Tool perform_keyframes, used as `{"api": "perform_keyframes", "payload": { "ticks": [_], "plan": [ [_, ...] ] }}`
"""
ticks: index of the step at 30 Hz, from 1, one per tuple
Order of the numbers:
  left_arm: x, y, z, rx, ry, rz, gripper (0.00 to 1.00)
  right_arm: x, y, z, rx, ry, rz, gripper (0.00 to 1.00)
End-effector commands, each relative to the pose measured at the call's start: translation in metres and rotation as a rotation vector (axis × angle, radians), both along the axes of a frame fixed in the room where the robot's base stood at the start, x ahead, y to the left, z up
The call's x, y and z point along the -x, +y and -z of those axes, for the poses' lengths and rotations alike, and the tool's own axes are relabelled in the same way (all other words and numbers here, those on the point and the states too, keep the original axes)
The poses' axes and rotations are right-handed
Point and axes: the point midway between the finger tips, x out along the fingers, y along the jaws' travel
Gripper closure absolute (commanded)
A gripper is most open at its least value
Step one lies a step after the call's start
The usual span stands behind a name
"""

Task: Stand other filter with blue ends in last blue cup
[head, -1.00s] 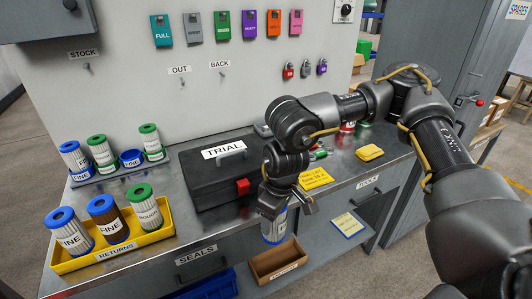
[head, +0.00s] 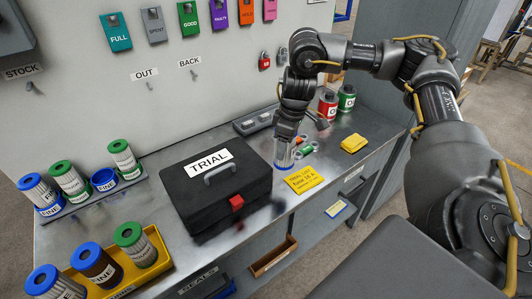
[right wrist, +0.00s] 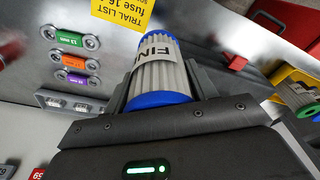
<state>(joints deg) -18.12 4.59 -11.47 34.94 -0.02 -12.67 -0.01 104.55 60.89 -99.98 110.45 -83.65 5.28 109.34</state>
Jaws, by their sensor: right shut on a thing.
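My right gripper (head: 287,136) is shut on a pale pleated filter with blue ends (head: 284,153), also seen in the right wrist view (right wrist: 160,72) with part of a FINE label. It hangs roughly upright over the bench, right of the black case; whether it touches the bench I cannot tell. The empty blue cup (head: 104,181) is in the grey rack (head: 78,208) at the left, between two green-ended filters (head: 124,158) (head: 69,180). Another blue-ended filter (head: 40,194) stands at the rack's left end. My left gripper is out of view.
The black TRIAL case (head: 205,205) lies between the held filter and the rack. The yellow RETURNS tray (head: 160,262) at front left holds a white and a brown blue-ended filter and a green-ended one. Coloured fuses (head: 304,148) and a yellow note (head: 301,180) lie near the gripper.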

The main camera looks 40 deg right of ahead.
Motion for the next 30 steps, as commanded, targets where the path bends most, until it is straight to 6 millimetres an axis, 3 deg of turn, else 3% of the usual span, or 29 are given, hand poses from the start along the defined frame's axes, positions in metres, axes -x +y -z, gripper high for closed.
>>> {"api": "perform_keyframes", "payload": {
  "ticks": [6, 12, 23, 30],
  "plan": [
    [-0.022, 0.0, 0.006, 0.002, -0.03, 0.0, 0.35, -0.048, -0.018, 0.033, -0.001, 0.005, 0.003, 0.68],
    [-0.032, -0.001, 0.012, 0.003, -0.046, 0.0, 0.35, -0.073, -0.026, 0.064, -0.001, 0.003, -0.001, 0.68],
    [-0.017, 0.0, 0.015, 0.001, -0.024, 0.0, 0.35, -0.084, -0.031, 0.075, 0.0, 0.0, -0.004, 0.68],
    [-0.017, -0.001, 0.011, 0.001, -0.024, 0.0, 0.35, -0.087, -0.033, 0.103, 0.001, 0.003, -0.003, 0.68]
  ]
}}
